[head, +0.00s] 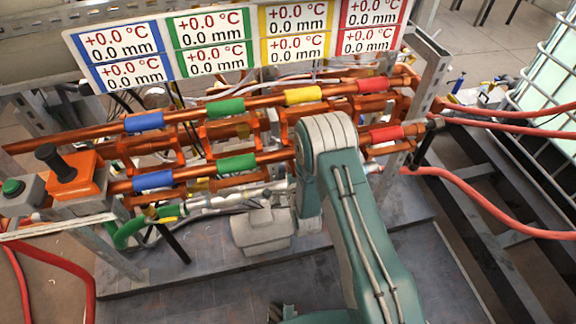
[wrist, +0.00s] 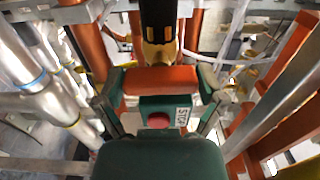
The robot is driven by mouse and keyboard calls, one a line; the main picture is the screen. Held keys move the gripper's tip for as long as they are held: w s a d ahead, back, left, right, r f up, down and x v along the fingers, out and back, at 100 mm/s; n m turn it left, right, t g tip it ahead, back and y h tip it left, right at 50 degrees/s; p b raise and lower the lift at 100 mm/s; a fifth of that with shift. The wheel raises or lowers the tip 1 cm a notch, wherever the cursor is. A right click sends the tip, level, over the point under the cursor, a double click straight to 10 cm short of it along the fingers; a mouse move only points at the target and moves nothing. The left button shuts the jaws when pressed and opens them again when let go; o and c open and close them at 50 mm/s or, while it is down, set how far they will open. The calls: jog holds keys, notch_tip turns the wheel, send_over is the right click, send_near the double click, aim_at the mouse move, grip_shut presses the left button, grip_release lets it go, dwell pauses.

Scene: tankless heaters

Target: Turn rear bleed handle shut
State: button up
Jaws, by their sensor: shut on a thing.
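In the wrist view, my gripper (wrist: 160,92) has its two green-grey fingers at either end of an orange cylindrical piece (wrist: 160,79), and it is shut on this piece. A brass fitting (wrist: 158,54) with a black part (wrist: 158,20) above it meets the middle of the orange piece. This piece looks like the bleed handle, but its link to the valve is partly hidden. In the head view, my arm reaches over the front of the copper pipe rack (head: 195,176), and my fingers and the held piece are hidden there.
Parallel copper pipes carry blue, green, yellow and red bands. A display panel (head: 240,42) stands behind them. An orange joystick box (head: 72,178) is at the left. Red hoses (head: 500,205) run off at the right. In the wrist view, pipes (wrist: 40,78) crowd both sides.

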jog(key=shift+d+f, duration=0.2)
dwell(0.3)
jog(key=o, duration=0.8)
jog(key=shift+s, duration=0.35)
jog(key=v, duration=1.1)
jog(key=shift+s+d, duration=0.1)
